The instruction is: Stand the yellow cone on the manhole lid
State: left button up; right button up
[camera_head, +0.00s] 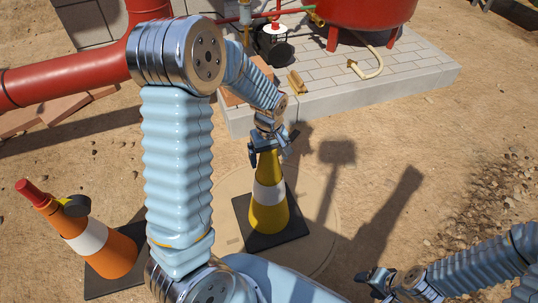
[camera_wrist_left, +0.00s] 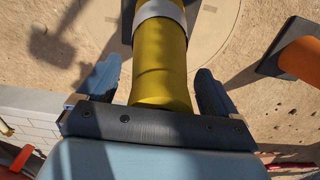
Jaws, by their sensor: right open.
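The yellow cone (camera_head: 268,212) has a white band and a square black base. It stands upright, with its base over the round sandy-coloured manhole lid (camera_head: 312,232); the lid's rim shows around it. My left gripper (camera_head: 270,150) is at the cone's top, its fingers spread to either side. In the left wrist view the cone (camera_wrist_left: 160,65) runs between the fingers of the left gripper (camera_wrist_left: 157,92), with narrow gaps beside it. The cone's tip is hidden at the gripper's palm. My right gripper (camera_head: 372,282) is open and empty at the lower right.
An orange cone (camera_head: 105,252) with a white band stands left of the lid, with a dark round-ended object against its top. A paved plinth (camera_head: 400,75) with a red tank (camera_head: 365,12) lies behind. Sandy ground right of the lid is open.

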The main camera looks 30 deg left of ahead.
pick_arm(q)
notch_tip(320, 180, up, 12)
jog(key=p, duration=0.2)
dwell(0.4)
